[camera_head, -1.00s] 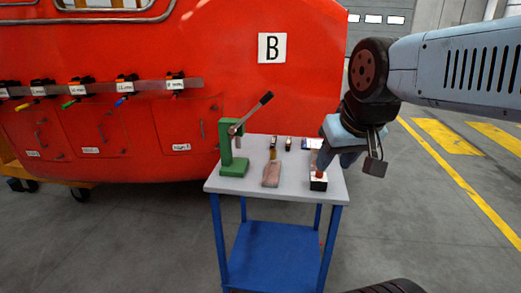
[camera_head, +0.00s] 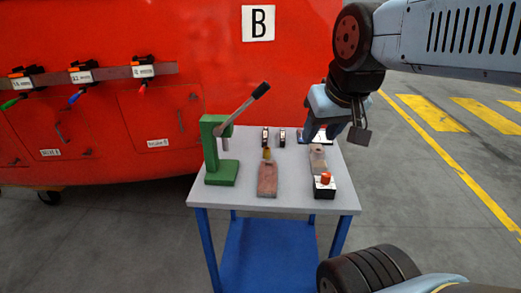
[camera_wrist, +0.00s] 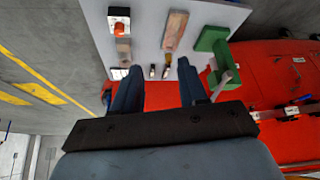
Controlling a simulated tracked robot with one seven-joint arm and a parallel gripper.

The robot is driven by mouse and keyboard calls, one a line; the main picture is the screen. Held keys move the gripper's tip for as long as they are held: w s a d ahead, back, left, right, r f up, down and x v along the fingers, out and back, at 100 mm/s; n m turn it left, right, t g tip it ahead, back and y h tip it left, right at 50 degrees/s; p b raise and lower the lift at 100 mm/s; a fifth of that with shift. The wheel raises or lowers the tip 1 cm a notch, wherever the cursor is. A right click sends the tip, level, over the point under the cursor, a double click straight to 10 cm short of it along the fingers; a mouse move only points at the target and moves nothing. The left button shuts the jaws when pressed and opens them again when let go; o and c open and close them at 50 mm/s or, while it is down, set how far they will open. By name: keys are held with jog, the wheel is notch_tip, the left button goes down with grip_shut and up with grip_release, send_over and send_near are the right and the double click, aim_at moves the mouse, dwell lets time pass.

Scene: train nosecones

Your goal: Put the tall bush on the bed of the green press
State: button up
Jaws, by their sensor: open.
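The green press (camera_head: 213,150) stands at the left of the table, its lever raised to the right. Its bed (camera_head: 222,173) looks bare. Two small upright pieces stand at the back of the table, a left one (camera_head: 265,137) and a right one (camera_head: 282,137). A yellowish piece (camera_head: 267,155) is at the far end of a brown block (camera_head: 267,180). I cannot tell which of these is the tall bush. My gripper (camera_head: 345,132) is open above the back right of the table. In the wrist view its fingers (camera_wrist: 160,90) are apart, with the small pieces (camera_wrist: 153,71) showing beyond the gap.
A black and white box with a red button (camera_head: 325,182) is at the table's front right. The red train nose (camera_head: 120,110) rises behind the grey tabletop (camera_head: 235,196).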

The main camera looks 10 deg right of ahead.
jog(key=shift+o, duration=1.2)
jog(key=shift+w+f, duration=0.1)
jog(key=m+t+y, duration=0.3)
jog(key=m+y, duration=0.7)
jog(key=m, duration=1.6)
send_near(269, 149)
jog(key=x, duration=0.5)
jog(key=shift+s+a+f, duration=0.25)
jog(key=shift+f, duration=0.1)
jog(key=shift+w+x, duration=0.25)
jog(key=shift+x, duration=2.55)
jog(key=shift+d+r, duration=0.15)
grip_shut()
jog(key=shift+r, duration=0.15)
